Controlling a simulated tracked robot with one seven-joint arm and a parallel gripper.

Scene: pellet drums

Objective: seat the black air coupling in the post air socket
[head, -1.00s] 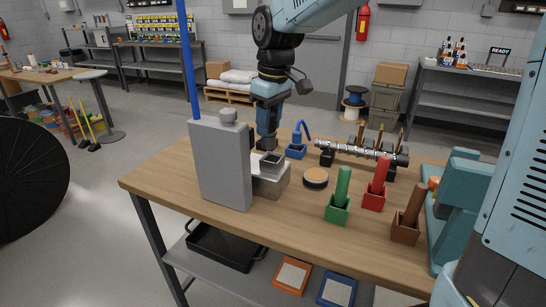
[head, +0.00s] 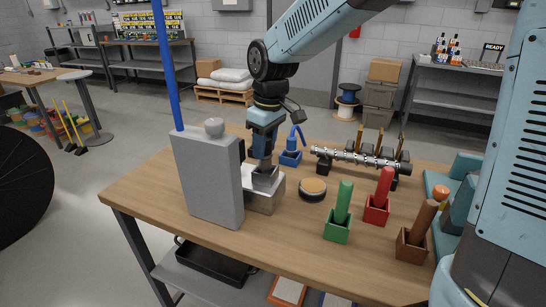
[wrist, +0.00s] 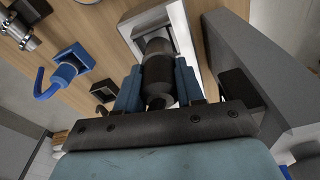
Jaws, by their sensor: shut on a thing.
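My gripper (head: 261,160) is shut on the black air coupling (wrist: 157,72), a dark ribbed cylinder between the blue fingers in the wrist view. In the head view the fingers hide most of the coupling. A grey square collar (head: 265,179), which looks like the post air socket, stands on a pale metal block (head: 262,204) directly below the gripper. In the wrist view the coupling's far end overlaps the square collar (wrist: 150,20). I cannot tell whether it is inside the collar or just above it.
A tall grey box (head: 208,183) stands close to the left of the gripper. A blue hooked piece in its holder (head: 291,157), a round puck (head: 313,188), and green (head: 338,231), red (head: 377,212) and brown (head: 411,245) holders stand to the right. An empty black holder (wrist: 104,90) shows in the wrist view.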

